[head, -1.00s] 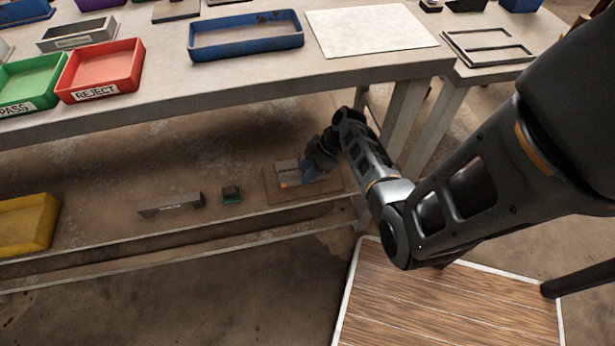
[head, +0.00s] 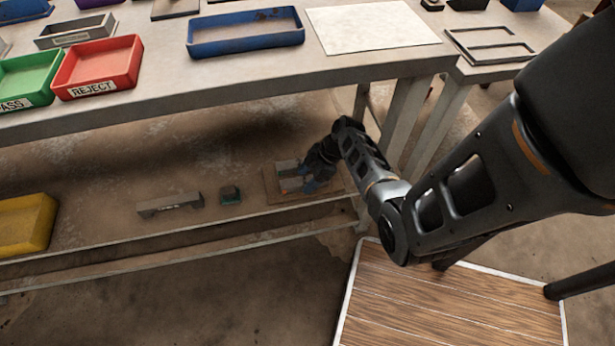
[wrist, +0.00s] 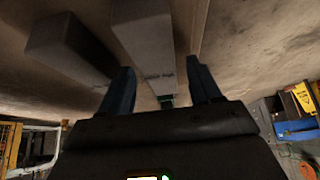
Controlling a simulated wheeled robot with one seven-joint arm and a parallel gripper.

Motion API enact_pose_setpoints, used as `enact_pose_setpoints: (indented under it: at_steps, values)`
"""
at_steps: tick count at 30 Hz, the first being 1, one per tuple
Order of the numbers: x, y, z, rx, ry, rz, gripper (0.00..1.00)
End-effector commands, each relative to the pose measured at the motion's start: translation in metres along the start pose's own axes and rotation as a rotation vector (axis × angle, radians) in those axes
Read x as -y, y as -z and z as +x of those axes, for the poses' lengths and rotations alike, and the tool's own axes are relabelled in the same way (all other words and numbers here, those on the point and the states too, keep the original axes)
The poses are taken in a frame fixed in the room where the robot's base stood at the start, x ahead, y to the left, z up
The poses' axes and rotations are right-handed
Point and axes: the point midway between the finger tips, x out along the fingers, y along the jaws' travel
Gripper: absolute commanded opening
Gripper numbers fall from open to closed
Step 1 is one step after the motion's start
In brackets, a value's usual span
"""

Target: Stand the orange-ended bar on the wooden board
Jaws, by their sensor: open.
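The brown wooden board (head: 270,187) lies on the lower shelf under the table in the head view. Grey bars sit on it, and a small orange patch (head: 285,186) shows at the near end of one, partly hidden by my gripper. My gripper (head: 297,180) is low over the board, its blue fingers open. In the wrist view, a grey bar (wrist: 148,45) lies between the open fingers (wrist: 162,85), and I cannot tell if they touch it. A second grey bar (wrist: 65,45) lies to its left. No orange end shows in the wrist view.
A long grey block (head: 170,206) and a small dark block (head: 230,195) are left of the board on the shelf. A yellow bin (head: 25,225) stands farther left.

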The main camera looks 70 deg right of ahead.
Motion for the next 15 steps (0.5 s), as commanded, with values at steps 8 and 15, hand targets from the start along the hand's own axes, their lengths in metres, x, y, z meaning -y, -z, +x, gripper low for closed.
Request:
enact_pose_setpoints:
  at_steps: [8,15]
  values:
    - [-0.001,0.002,-0.01,0.0,-0.003,0.0,0.63]
    - [0.0,0.002,-0.049,0.0,-0.003,0.0,0.63]
